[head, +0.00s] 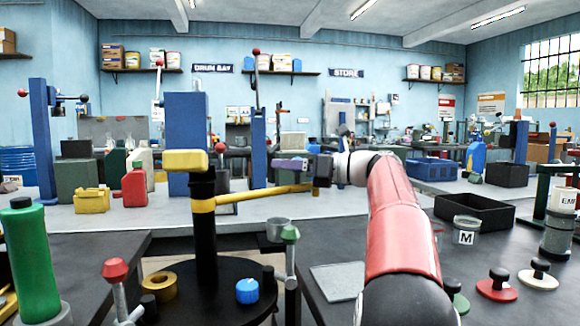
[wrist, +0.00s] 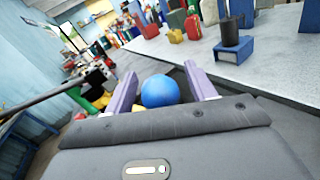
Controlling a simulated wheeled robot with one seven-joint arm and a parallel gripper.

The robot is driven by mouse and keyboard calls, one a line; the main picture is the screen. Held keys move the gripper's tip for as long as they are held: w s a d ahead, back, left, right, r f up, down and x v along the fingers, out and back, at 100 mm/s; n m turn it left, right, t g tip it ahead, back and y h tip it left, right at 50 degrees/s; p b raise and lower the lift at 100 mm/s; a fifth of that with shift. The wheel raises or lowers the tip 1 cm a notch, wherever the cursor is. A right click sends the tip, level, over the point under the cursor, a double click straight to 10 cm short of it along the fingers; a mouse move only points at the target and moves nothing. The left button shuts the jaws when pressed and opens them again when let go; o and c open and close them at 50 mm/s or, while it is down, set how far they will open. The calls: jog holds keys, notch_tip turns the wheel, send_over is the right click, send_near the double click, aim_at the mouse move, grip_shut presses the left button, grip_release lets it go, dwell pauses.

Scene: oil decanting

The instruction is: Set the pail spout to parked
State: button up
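A black post (head: 205,245) with a yellow block (head: 186,160) on top stands on a round black stand at centre left. From its yellow collar a long yellow bar (head: 262,193) reaches right, its far end close below my gripper (head: 284,166). This bar may be the pail spout; no label shows. My gripper has purple fingers and points left in the head view. In the wrist view the fingers of my gripper (wrist: 161,72) stand apart, with a blue ball (wrist: 160,91) seen between them. I cannot tell how near the ball is; its lower part is hidden by the palm.
A blue knob (head: 247,291) sits on the round black stand (head: 205,312). A jar marked M (head: 466,229), a black tray (head: 475,212) and several knobs are at right. A green cylinder (head: 32,260) stands at left.

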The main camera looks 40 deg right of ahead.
jog(key=v, duration=0.8)
